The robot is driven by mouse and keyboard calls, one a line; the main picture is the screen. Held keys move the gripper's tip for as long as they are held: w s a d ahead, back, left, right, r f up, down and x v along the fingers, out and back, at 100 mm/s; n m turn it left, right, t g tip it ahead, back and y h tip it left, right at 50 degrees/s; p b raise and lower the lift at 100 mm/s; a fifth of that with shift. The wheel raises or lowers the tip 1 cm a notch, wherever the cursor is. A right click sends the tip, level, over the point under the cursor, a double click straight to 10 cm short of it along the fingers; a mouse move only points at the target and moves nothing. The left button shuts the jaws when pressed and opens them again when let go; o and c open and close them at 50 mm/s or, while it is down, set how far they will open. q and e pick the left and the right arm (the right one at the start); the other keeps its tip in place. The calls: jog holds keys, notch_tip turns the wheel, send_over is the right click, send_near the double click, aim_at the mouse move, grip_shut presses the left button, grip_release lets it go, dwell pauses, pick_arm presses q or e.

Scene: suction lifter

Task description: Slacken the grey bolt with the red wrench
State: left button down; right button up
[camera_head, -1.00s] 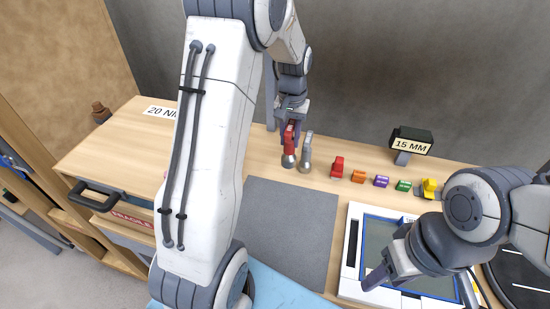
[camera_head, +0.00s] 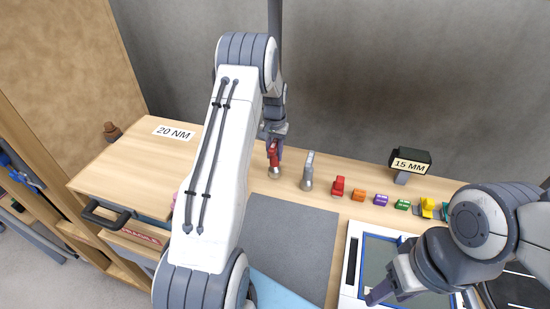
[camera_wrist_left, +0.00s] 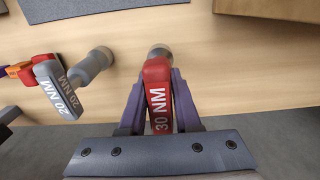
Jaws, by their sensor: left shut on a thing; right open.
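My left gripper (camera_head: 274,141) is shut on the red wrench (camera_head: 273,157), whose round metal socket points down at the bench. In the left wrist view the red wrench (camera_wrist_left: 158,95) reads "30 NM" and sits between the purple fingers (camera_wrist_left: 158,108). A grey wrench (camera_head: 308,172) stands just right of it, apart; in the left wrist view this grey wrench (camera_wrist_left: 75,80) reads "20 NM". My right gripper (camera_head: 372,296) is open and empty at the lower right, over the white-framed panel. I cannot make out the grey bolt in either view.
Small coloured blocks (camera_head: 358,194) line the bench right of the wrenches, below a "15 MM" sign (camera_head: 411,161). A grey mat (camera_head: 290,240) lies clear in the middle. A white-framed panel (camera_head: 352,262) is at the right. A "20 NM" label (camera_head: 174,132) lies on the left wooden top.

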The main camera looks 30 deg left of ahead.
aim_at(275, 166)
pick_arm(q)
notch_tip(275, 166, down, 3)
jog(key=shift+p, duration=0.85)
jog(key=shift+f, duration=0.2)
jog(key=c, duration=0.6)
grip_release()
